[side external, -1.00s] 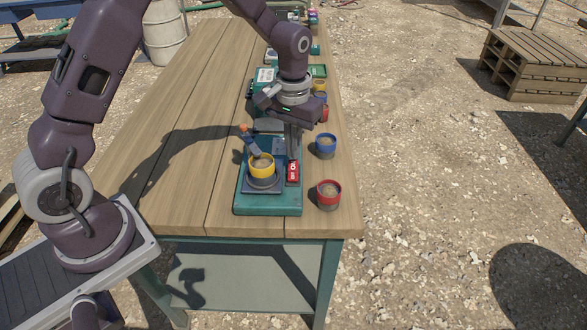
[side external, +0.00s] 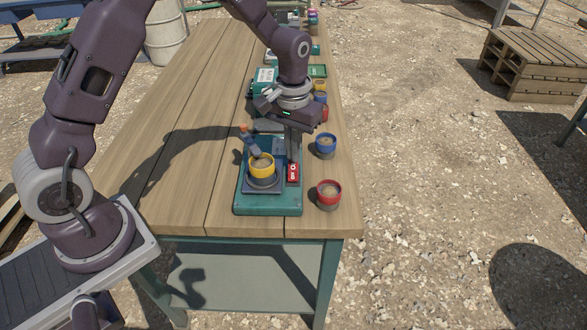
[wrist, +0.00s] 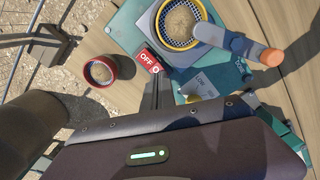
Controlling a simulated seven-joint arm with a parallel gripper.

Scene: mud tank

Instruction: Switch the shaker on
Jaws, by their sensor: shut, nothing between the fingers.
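The shaker (side external: 268,210) is a teal box near the front of the bench. A yellow-rimmed cup (side external: 262,168) of brown mud or grit sits on its grey plate, with a clamp arm with an orange knob (wrist: 271,57) at its side. The red switch (side external: 293,175) is on the shaker's right side; in the wrist view its label reads OFF (wrist: 146,59). My gripper (side external: 292,156) is shut and empty, pointing down at the switch. In the wrist view its fingertips (wrist: 157,78) are at the switch's lower end; I cannot tell whether they touch it.
A red-rimmed cup (side external: 328,192) and a blue-rimmed cup (side external: 325,145) stand on the bench right of the shaker, close to my gripper. More cups and teal devices line the bench behind. The left part of the wooden bench (side external: 190,110) is clear.

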